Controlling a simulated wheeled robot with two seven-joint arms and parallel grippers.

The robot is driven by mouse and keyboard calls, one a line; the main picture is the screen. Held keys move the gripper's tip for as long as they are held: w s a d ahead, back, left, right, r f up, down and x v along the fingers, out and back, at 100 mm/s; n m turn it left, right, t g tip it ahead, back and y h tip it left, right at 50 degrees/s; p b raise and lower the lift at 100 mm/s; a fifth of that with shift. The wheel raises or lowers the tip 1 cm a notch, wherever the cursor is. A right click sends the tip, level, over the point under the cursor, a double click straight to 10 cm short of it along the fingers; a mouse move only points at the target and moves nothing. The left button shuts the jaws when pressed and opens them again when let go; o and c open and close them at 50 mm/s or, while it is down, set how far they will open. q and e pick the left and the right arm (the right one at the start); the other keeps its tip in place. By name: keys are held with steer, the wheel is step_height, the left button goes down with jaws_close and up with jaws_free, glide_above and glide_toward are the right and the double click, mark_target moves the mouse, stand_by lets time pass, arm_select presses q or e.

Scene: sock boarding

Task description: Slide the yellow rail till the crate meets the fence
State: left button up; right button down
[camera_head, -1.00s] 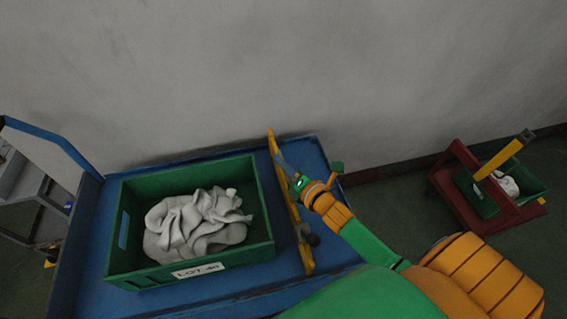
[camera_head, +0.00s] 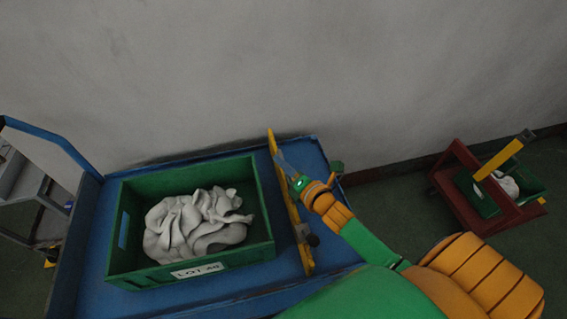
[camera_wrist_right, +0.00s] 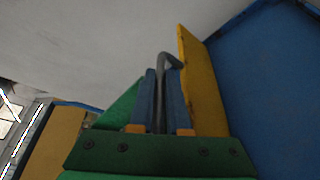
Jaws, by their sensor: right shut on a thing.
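The yellow rail (camera_head: 291,209) lies across the blue cart top (camera_head: 308,158), to the right of the green crate (camera_head: 265,205). A narrow strip of blue shows between rail and crate. The crate holds a heap of pale socks (camera_head: 193,222) and bears a "LOT" label. My right gripper (camera_head: 281,160) is at the rail's far half; its wrist view shows the blue fingers (camera_wrist_right: 162,98) shut on a grey bent handle (camera_wrist_right: 162,66) beside the rail (camera_wrist_right: 201,85). I cannot tell for sure which edge is the fence. My left gripper is not in view.
A blue push bar (camera_head: 52,137) rises at the cart's left end. A grey wall stands behind the cart. A dark red stand (camera_head: 457,165) with a green bin (camera_head: 532,184) is on the right. Bare cart top lies right of the rail.

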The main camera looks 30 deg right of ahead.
steer(key=a, duration=0.2)
steer(key=w+a, duration=0.1)
steer(key=a, duration=0.1)
steer(key=shift+a+f, duration=0.1)
steer(key=shift+a, duration=0.1)
steer(key=c, duration=0.9)
jaws_free()
steer(key=shift+d, duration=0.1)
steer(key=v, duration=0.7)
